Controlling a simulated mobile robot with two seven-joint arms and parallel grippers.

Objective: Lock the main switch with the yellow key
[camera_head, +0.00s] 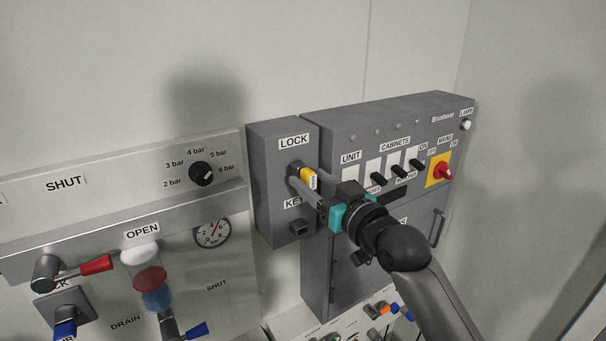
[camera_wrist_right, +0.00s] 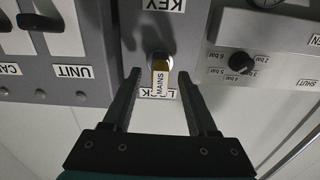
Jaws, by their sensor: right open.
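The yellow key (camera_head: 309,179) sits in the lock on the grey lock box (camera_head: 264,190), below the LOCK label. In the right wrist view the key (camera_wrist_right: 160,78) carries a tag reading MAINS. My right gripper (camera_head: 306,183) is at the lock with its fingers either side of the key. In the right wrist view its fingers (camera_wrist_right: 160,78) are apart, with gaps to the key on both sides. The main switch (camera_head: 442,172) is a red knob on a yellow plate at the right of the grey panel. My left gripper is not in view.
Cabinet switches (camera_head: 397,171) line the panel between the lock box and the main switch. A black pressure knob (camera_head: 202,173), a gauge (camera_head: 212,233) and a red-handled valve (camera_head: 95,265) are on the left. A key holder (camera_head: 299,228) sits below the lock.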

